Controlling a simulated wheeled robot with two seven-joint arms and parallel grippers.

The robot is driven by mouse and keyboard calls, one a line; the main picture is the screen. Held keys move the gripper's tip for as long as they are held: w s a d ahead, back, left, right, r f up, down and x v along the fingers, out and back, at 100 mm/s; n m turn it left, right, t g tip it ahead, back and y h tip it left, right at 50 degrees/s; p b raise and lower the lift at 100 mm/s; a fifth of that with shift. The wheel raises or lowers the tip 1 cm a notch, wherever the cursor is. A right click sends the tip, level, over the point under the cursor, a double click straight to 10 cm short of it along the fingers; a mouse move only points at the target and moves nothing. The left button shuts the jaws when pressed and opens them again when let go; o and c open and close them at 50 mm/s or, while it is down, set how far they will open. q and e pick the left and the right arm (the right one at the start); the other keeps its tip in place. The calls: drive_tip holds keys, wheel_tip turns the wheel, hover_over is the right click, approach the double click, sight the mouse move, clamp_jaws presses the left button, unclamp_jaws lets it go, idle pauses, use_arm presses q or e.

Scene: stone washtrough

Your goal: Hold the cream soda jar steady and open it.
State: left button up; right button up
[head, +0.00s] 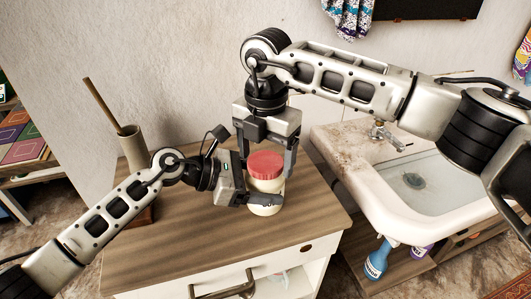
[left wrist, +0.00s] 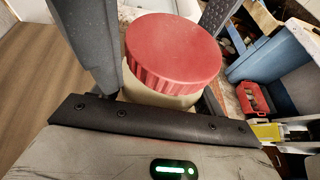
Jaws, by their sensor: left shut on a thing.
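The cream soda jar (head: 267,186) has a red ribbed lid (head: 265,164) and a cream-coloured body. It stands upright on the wooden cabinet top. My left gripper (head: 262,197) comes from the left and is shut on the jar's body, below the lid. In the left wrist view the red lid (left wrist: 175,50) sits on the jar between my left gripper's fingers. My right gripper (head: 267,154) points down from above, its fingers spread apart at the lid's two sides. It looks open, and whether a finger touches the lid is unclear. The lid sits on the jar.
The wooden cabinet top (head: 190,238) is clear in front of the jar. A tall vase (head: 133,148) with a stick stands at its back left. A stone washtrough (head: 435,195) with a tap (head: 385,135) is at the right. Blue (head: 377,262) and purple bottles stand below it.

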sight(265, 160)
use_arm(q)
drive_tip(key=shift+d+r, duration=0.1)
drive_tip(key=shift+r, duration=0.05)
use_arm(e)
drive_tip(key=shift+a, duration=0.1)
wheel_tip(265, 160, up, 4)
drive_tip(key=shift+r, duration=0.2)
drive_tip(key=shift+c, duration=0.4)
drive_tip(key=r, duration=0.2)
drive_tip(key=r+n, duration=0.1)
drive_tip(key=r, duration=0.1)
drive_tip(key=shift+s, duration=0.2)
drive_tip(key=shift+f, duration=3.95)
